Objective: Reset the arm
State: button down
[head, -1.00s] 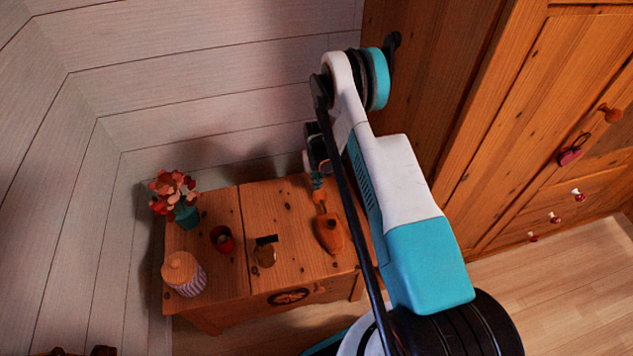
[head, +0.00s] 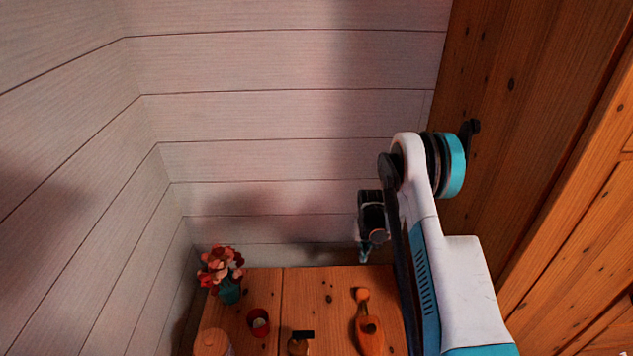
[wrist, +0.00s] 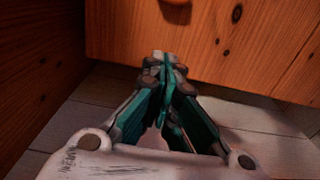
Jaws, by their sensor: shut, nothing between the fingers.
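My gripper (head: 364,254) hangs in the head view at the back edge of the wooden cabinet top, left of my arm's forearm. In the wrist view my gripper (wrist: 162,62) shows its teal and grey fingers brought together at the tips, with nothing between them. The wrist view has an orange wooden front (wrist: 200,32) beyond the fingertips and pale boards below. My arm is raised and folded, with its elbow high at the right of the head view.
The cabinet top (head: 310,290) holds a flower vase (head: 229,290), a red cup (head: 258,322), a jar (head: 212,343), a small dark-topped bottle (head: 299,343) and an orange ukulele-like object (head: 369,332). A wooden wardrobe (head: 530,110) stands close at right. Plank walls (head: 290,110) close off the back and left.

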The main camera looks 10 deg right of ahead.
jog(key=s+a+r+n+t, duration=0.15)
jog(key=s+a+r, duration=0.25)
jog(key=r, duration=1.3)
jog(key=s+a+r+m+t, duration=0.1)
jog(key=s+a+r+t, duration=0.2)
jog(key=r, duration=1.3)
jog(key=s+a+r+n, duration=0.1)
jog(key=s+a+r, duration=0.3)
jog(key=s+r, duration=0.7)
jog(key=s+a+t, duration=0.2)
jog(key=s+a, duration=0.1)
jog(key=s, duration=1.2)
jog(key=shift+s+f+n+t, duration=0.25)
jog(key=shift+f+n+t, duration=0.1)
jog(key=shift+f, duration=0.05)
